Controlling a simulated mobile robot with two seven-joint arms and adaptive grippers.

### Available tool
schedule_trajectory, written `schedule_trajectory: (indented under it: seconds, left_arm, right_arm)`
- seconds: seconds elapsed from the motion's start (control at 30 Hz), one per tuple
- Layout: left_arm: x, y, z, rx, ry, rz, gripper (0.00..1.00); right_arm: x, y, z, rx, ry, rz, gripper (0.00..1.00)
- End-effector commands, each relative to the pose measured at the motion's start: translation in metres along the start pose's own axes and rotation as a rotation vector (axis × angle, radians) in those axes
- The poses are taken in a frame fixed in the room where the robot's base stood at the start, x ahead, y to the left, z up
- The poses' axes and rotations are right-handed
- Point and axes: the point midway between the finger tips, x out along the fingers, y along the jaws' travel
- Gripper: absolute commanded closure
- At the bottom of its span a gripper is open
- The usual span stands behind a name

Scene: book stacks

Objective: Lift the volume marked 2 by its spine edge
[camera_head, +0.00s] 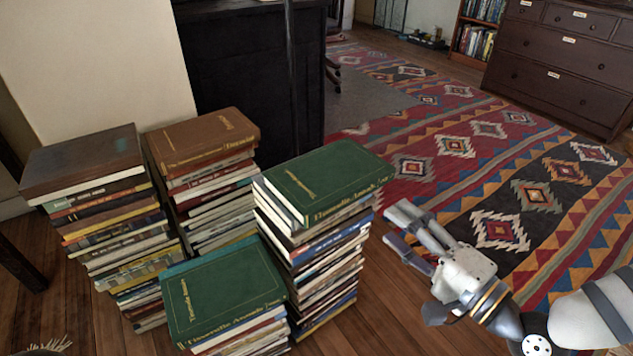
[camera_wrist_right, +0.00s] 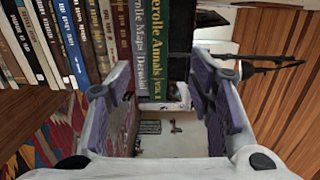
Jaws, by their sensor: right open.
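A green book (camera_head: 325,180) lies flat on top of the tall front-right stack, its gold-lettered spine facing front right. In the right wrist view the two fingers (camera_wrist_right: 161,88) show on either side of the green spine's lower end. My left gripper is not in view.
Two more stacks stand behind on the left, topped by a dark brown book (camera_head: 82,158) and a brown book (camera_head: 203,138). A black cabinet (camera_head: 245,75) stands behind them. Wooden floor and a patterned rug (camera_head: 450,150) lie clear on the right.

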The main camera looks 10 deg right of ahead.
Motion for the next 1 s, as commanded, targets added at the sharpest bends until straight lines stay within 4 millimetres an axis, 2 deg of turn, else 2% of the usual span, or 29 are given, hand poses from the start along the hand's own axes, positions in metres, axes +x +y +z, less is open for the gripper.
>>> schedule_trajectory:
  seconds: [0.1, 0.2, 0.37, 0.53, 0.63, 0.83, 0.87, 1.0]
  left_arm:
    - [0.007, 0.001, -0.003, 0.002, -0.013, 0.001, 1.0]
    - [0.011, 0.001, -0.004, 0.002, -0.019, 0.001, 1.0]
    - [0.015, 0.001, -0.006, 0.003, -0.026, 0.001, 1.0]
    - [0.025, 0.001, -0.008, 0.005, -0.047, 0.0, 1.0]
    - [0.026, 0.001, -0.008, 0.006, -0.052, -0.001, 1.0]
    - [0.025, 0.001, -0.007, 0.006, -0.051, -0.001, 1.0]
    - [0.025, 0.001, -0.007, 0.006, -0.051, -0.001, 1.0]
    - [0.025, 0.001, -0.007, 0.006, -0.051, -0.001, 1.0]
  right_arm:
    - [0.028, 0.003, 0.002, -0.001, -0.005, 0.0, 0.52]
    - [0.048, 0.003, 0.002, -0.001, -0.005, 0.002, 0.52]
    - [0.069, 0.004, 0.001, -0.001, -0.004, 0.003, 0.52]
    - [0.102, 0.007, 0.0, -0.001, -0.004, 0.004, 0.52]
    - [0.112, 0.005, 0.0, 0.0, -0.004, 0.005, 0.52]
    - [0.113, 0.003, 0.0, 0.0, -0.003, 0.003, 0.52]
    - [0.113, 0.003, 0.0, 0.0, -0.003, 0.003, 0.55]
    - [0.113, 0.003, 0.0, 0.0, -0.003, 0.002, 0.87]
